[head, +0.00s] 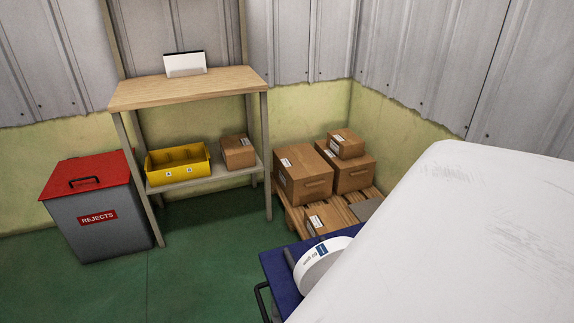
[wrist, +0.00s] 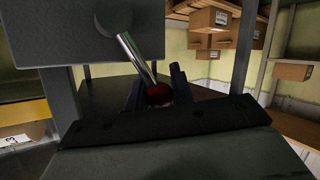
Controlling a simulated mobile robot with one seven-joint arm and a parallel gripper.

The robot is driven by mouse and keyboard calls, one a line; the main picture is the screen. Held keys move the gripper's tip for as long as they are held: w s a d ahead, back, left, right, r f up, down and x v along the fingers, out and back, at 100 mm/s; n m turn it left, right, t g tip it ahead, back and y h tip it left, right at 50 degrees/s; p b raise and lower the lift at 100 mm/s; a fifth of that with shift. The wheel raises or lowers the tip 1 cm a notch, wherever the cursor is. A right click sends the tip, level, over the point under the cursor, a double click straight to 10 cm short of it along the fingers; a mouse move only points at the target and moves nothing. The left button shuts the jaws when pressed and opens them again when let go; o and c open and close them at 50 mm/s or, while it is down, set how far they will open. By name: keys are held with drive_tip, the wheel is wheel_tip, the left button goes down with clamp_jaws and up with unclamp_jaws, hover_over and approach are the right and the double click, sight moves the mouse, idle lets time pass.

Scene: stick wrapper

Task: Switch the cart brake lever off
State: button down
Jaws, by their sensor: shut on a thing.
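In the wrist view a lever shows as a shiny metal rod (wrist: 135,58) that runs from a dark round pivot (wrist: 113,16) on a grey plate to a dark red knob (wrist: 158,94). My gripper (wrist: 158,92) has its dark fingers on either side of the knob and is shut on it. The lower part of the knob is hidden by the gripper body. The head view shows neither the lever nor my gripper. It shows a blue cart-like surface (head: 278,272) with a black handle at the bottom, largely hidden by a big white shape.
A grey bin with a red lid (head: 90,172) stands at the left. Beside it is a bench (head: 190,88) with a yellow tray (head: 178,164) and a carton below. Cartons (head: 302,174) sit on a pallet in the corner. Green floor is clear in front of the bench.

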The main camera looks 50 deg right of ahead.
drive_tip(key=c, duration=1.2)
unclamp_jaws()
drive_tip(key=shift+c, duration=0.2)
drive_tip(key=v, duration=1.3)
drive_tip(key=shift+a, duration=0.4)
drive_tip(key=shift+r, duration=0.15)
